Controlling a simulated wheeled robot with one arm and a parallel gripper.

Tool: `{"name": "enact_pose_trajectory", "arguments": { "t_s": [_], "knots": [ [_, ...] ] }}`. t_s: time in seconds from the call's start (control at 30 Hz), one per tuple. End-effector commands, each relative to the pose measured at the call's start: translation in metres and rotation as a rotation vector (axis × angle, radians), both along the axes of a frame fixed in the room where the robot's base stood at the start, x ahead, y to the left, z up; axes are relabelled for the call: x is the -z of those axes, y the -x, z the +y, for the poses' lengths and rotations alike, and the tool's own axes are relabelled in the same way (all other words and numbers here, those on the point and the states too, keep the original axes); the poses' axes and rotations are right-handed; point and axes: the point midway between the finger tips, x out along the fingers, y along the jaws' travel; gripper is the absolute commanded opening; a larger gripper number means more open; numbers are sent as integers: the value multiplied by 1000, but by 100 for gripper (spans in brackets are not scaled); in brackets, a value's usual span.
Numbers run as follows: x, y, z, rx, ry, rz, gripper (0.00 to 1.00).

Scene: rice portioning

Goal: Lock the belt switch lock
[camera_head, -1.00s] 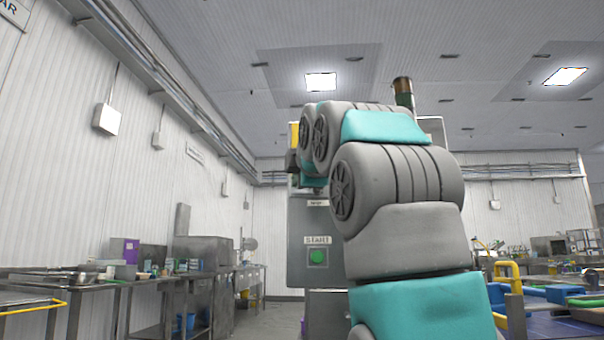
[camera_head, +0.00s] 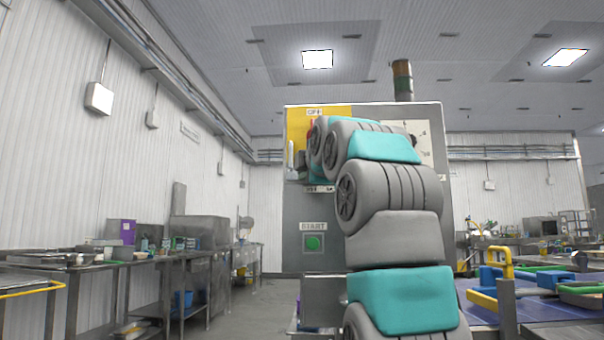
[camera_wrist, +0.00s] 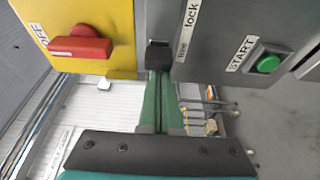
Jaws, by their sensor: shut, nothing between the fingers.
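The grey control cabinet (camera_head: 380,255) stands ahead, with a yellow panel (camera_head: 340,112) at its upper left. In the wrist view a black switch piece (camera_wrist: 159,55) sits at the border between the yellow panel (camera_wrist: 105,20) and the grey face. It is beside the "free" end of a label (camera_wrist: 187,28) reading "lock" and "free". My gripper (camera_wrist: 158,76) is shut, its green fingers pointing at the black piece. The tips are at its edge in the picture; I cannot tell whether they touch. In the head view my arm hides most of the switch area.
A red switch handle (camera_wrist: 80,45) by an "OFF" label is on the yellow panel. A green START button (camera_wrist: 267,64) is on the grey face. Steel tables (camera_head: 150,262) line the left wall.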

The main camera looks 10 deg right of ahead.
Motion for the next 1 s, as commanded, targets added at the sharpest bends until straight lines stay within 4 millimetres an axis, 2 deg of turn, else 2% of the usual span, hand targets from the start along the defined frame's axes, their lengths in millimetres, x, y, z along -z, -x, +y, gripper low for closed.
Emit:
{"name": "enact_pose_trajectory", "arguments": {
  "t_s": [0.1,0.3,0.4,0.77,0.87,1.0],
  "knots": [
    [0,2,-5,1,-1,0,0],
    [0,11,-35,3,-3,0,0],
    [0,13,-40,1,-1,1,0],
    [-1,13,-40,4,-1,-1,0],
    [-1,12,-34,3,-1,-1,0],
    [-1,7,-15,-1,3,-1,0]
  ]
}}
